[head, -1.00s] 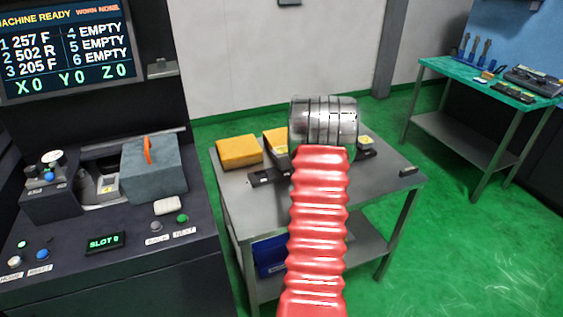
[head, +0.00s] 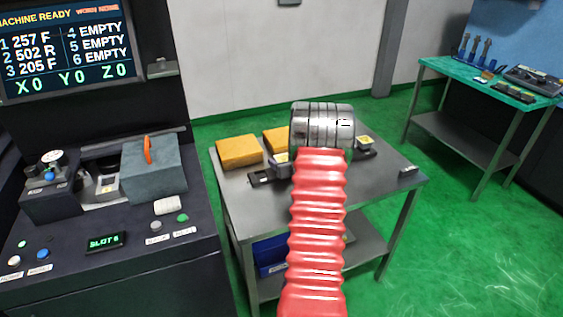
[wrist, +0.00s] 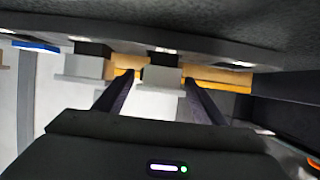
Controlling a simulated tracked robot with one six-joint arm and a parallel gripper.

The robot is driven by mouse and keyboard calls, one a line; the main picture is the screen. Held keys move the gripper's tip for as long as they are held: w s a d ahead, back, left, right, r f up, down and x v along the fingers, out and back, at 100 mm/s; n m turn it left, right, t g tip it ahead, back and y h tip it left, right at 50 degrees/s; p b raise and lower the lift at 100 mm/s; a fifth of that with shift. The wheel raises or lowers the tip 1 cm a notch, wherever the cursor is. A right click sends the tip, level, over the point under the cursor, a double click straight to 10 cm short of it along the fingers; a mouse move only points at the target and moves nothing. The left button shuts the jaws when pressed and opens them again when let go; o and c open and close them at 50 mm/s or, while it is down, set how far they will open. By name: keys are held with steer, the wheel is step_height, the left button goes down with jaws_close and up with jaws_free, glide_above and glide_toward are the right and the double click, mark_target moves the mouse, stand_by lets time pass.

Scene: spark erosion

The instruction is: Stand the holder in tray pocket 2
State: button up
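In the wrist view my gripper (wrist: 160,82) has two dark fingers, one on each side of a grey holder (wrist: 162,76) with a dark upper part. Narrow gaps seem to show beside it; whether the fingers touch it is unclear. A second similar block (wrist: 88,64) stands to its left. In the head view the black tray (head: 262,180) lies on the metal table, its middle hidden behind my arm. A grey holder with a pale yellow label (head: 281,160) shows just left of my wrist. Another yellow label (head: 365,140) shows right of it. Pocket numbers are unreadable.
Yellow blocks (head: 239,152) lie along the back left of the metal table (head: 385,185). A small dark item (head: 408,171) lies near its right edge. The machine console (head: 110,235) stands at left, and a green-topped bench (head: 450,70) at far right.

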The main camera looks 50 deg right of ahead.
steer(key=shift+o, duration=0.2)
steer(key=shift+r, duration=0.1)
steer(key=shift+s+a+r, duration=0.2)
steer(key=shift+s+r, duration=0.1)
steer(key=shift+s, duration=0.1)
steer(key=v, duration=1.1)
stand_by(0.4)
